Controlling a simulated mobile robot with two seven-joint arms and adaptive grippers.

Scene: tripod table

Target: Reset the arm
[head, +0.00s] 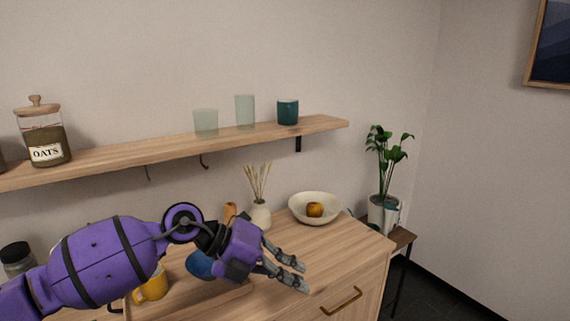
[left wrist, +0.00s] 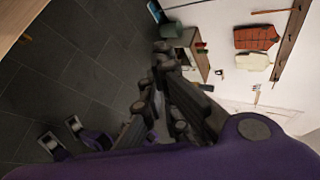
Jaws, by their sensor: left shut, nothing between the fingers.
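My left arm, purple with black bands, comes in from the left in the head view, over the wooden counter (head: 340,258). Its gripper (head: 302,277) is at the arm's right end, above the right part of the counter, fingers pointing right and slightly down. The fingers hold nothing. In the left wrist view the dark fingers (left wrist: 165,75) reach up the middle, with floor and a far wall beyond them. My right gripper does not show in the head view.
A white bowl (head: 330,218) with a round orange-brown fruit (head: 315,210), a reed vase (head: 260,214), a yellow mug (head: 152,286) and a blue item (head: 199,266) stand near the arm. A shelf (head: 110,155) above bears an oats jar (head: 42,138) and cups. A plant (head: 384,170) stands right.

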